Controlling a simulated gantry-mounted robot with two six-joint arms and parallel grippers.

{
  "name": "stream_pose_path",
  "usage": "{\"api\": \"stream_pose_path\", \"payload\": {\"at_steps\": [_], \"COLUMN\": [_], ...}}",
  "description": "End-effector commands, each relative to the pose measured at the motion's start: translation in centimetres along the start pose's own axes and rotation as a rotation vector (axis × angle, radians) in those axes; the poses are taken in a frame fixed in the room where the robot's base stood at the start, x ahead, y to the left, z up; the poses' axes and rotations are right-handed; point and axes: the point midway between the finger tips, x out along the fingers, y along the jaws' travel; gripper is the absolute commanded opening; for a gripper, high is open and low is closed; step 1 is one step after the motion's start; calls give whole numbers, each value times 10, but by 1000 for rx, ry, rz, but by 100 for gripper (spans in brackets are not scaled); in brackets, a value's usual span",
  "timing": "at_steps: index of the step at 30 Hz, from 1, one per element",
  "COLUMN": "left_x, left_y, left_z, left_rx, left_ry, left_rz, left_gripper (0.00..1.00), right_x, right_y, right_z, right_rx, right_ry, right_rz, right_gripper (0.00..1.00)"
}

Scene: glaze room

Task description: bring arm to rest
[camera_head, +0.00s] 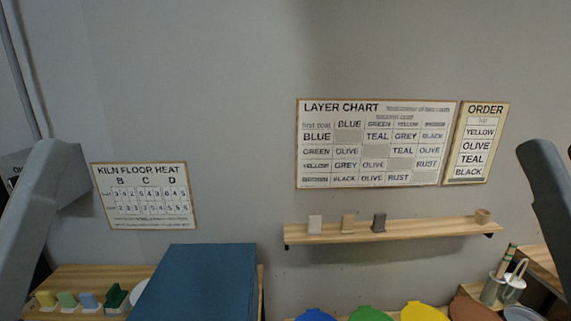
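My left arm (36,205) shows as a grey link rising along the left edge. My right arm (548,205) shows as a grey link along the right edge. Neither gripper is in the picture, so I cannot see their fingers or whether they hold anything.
Below are a tall blue box (195,285), coloured discs including a green one (369,314), a pot of tools (492,290) and a left shelf (85,275) with coloured blocks. Charts hang behind.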

Motion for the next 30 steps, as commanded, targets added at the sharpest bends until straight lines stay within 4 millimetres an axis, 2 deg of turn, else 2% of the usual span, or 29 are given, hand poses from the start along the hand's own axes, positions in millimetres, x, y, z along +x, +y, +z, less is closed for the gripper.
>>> {"api": "stream_pose_path", "payload": {"at_steps": [1,3,9,13,18,30], "left_x": [38,64,137,171,188,185], "left_y": [0,0,-1,-1,-1,-1], "left_z": [-35,-60,-126,-158,-173,-170], "left_rx": [0,-1,-1,-2,-2,-2], "left_ry": [1,1,0,0,0,0], "left_rz": [0,0,0,0,0,1], "left_gripper": [76,76,76,76,76,76], "right_x": [38,64,137,171,188,185], "right_y": [0,0,0,1,1,1], "right_z": [-35,-60,-127,-158,-173,-170], "right_rx": [0,0,0,0,0,0], "right_ry": [0,1,1,1,0,-1], "right_rz": [0,0,0,0,0,0], "right_gripper": [42,42,42,42,42,42]}}
